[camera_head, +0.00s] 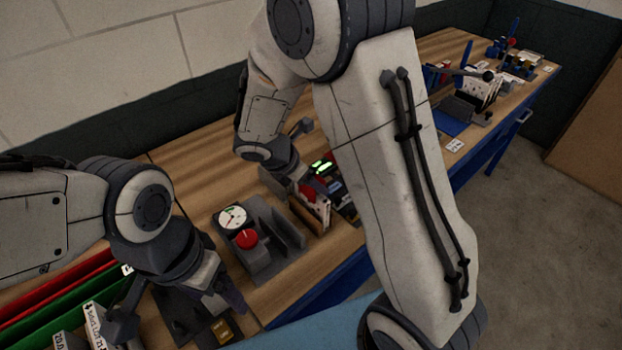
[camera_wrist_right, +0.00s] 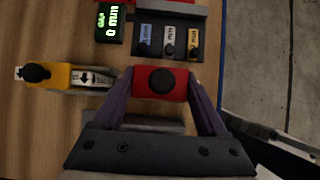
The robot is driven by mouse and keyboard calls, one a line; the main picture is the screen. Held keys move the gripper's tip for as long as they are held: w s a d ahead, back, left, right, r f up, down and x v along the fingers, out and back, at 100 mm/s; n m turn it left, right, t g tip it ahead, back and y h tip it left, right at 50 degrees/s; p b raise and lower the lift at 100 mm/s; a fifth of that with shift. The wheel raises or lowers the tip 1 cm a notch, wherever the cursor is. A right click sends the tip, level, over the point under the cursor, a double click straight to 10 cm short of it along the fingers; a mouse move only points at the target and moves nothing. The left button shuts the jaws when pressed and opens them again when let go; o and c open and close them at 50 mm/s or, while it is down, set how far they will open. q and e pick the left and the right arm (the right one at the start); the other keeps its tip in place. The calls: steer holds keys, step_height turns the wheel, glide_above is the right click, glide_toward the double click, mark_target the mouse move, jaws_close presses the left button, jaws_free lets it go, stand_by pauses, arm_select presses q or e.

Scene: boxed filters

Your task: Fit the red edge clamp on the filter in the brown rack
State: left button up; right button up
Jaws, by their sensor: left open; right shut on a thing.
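My right gripper (camera_wrist_right: 160,105) is shut on the red edge clamp (camera_wrist_right: 160,84), which has a round black knob. The clamp is between the two fingers, above the bench. In the head view the red clamp (camera_head: 307,192) shows small below the right wrist, partly hidden. A pale, brown-edged upright piece (camera_head: 322,212) is close by; I cannot tell whether it is the filter or the brown rack. A pale grey strip (camera_wrist_right: 150,122) shows between the fingers. My left gripper (camera_head: 180,312) is open and empty over the near left of the bench.
A dial gauge (camera_head: 233,217) with a red knob stands in a grey fixture. A green display (camera_wrist_right: 110,22) is beside several coloured tags (camera_wrist_right: 168,40). A yellow piece with a black knob (camera_wrist_right: 62,77) lies left. Red and green dividers (camera_head: 62,285) are at left.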

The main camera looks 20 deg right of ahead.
steer(key=shift+f, duration=0.25)
steer(key=o, duration=1.3)
steer(key=v, duration=1)
steer(key=shift+s+a+r, duration=0.1)
steer(key=shift+a+r, duration=0.05)
steer(key=shift+r, duration=0.15)
step_height(320, 180, up, 7)
steer(key=p, duration=0.7)
